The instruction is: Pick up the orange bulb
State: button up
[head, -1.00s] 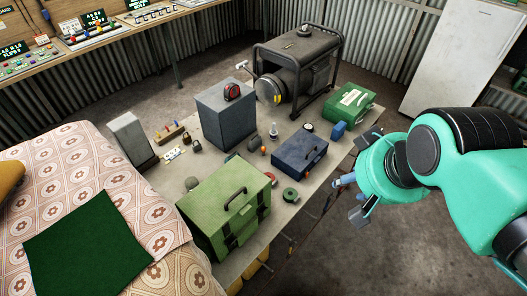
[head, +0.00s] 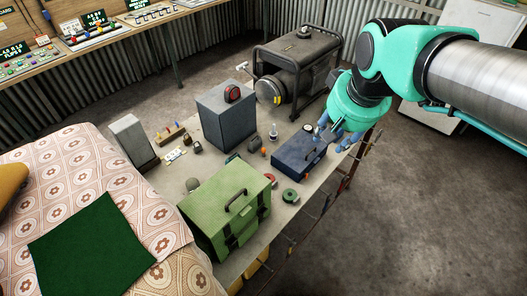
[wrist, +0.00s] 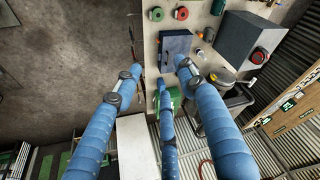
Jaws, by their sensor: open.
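The orange bulb (head: 263,152) is a small orange spot on the workbench, between the grey box and the blue toolbox (head: 300,153). In the wrist view a small orange spot (wrist: 199,35) beside the blue toolbox looks like it. My gripper (head: 336,134) is open and empty, above the right end of the blue toolbox and to the right of the bulb. In the wrist view its three blue fingers (wrist: 158,78) are spread apart, touching nothing that I can make out.
A clear bulb (head: 273,131), a green tape roll (head: 290,195) and a large green case (head: 226,207) stand around the bulb. A generator (head: 298,70) stands behind. Open floor lies right of the bench.

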jog(key=w+a+f+g+p, duration=0.1)
jog(key=w+a+f+p, duration=0.15)
jog(key=w, duration=1.15)
jog(key=m+g+p, duration=0.1)
jog(key=g+p, duration=0.2)
send_over(264, 150)
notch_tip(264, 150, down, 30)
jog(key=shift+w+f, duration=0.2)
jog(key=shift+w, duration=0.2)
jog(key=shift+f, duration=0.1)
jog(key=shift+f, duration=4.2)
jog(key=shift+a+f, duration=0.1)
jog(key=shift+f, duration=2.5)
